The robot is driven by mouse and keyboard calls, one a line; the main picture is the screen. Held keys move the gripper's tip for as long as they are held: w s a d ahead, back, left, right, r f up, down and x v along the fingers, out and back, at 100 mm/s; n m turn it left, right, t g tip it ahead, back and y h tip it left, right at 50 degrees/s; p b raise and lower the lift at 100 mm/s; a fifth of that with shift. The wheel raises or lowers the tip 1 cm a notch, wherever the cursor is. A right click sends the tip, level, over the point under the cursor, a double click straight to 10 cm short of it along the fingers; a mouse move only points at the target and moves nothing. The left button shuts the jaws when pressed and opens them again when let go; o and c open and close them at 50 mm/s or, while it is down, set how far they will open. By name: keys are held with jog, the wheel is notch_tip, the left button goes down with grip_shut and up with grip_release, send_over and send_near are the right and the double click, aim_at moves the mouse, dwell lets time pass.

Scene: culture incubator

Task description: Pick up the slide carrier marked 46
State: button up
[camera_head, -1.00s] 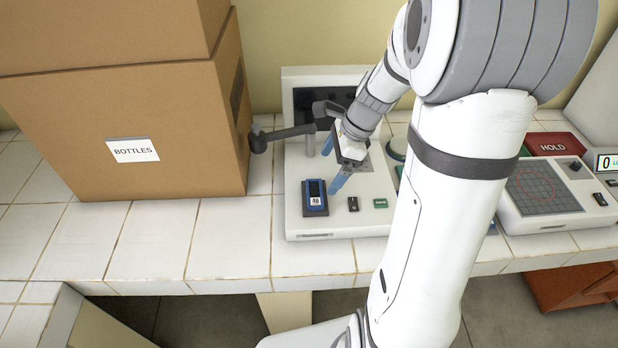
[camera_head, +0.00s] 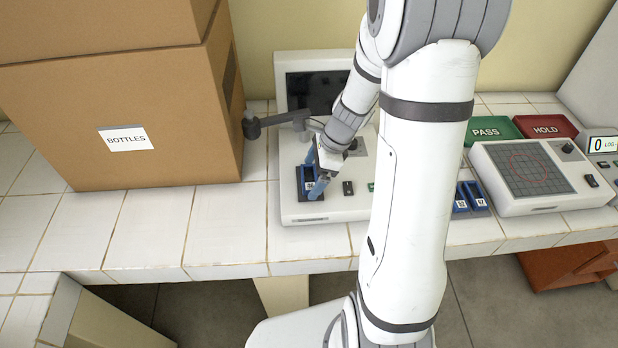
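The slide carrier marked 46 (camera_head: 302,186) is a small blue block with a dark slot and a white label. It sits at the front left of the white instrument's deck, and its label is now too small and partly covered to read. My gripper (camera_head: 312,176) is right over the carrier, pointing down. Its two blue fingers are apart, one toward the back and one toward the front right, and they partly hide the carrier. I cannot tell whether either finger touches it.
The white instrument (camera_head: 290,212) has a dark screen and a grey jointed arm (camera_head: 275,122) close to my gripper. A BOTTLES box (camera_head: 160,150) stands left. Two other blue carriers (camera_head: 460,203) lie right of my arm, near green PASS (camera_head: 486,130) and red HOLD (camera_head: 547,127) trays.

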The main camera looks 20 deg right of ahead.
jog(key=c, duration=0.8)
jog(key=shift+o, duration=0.2)
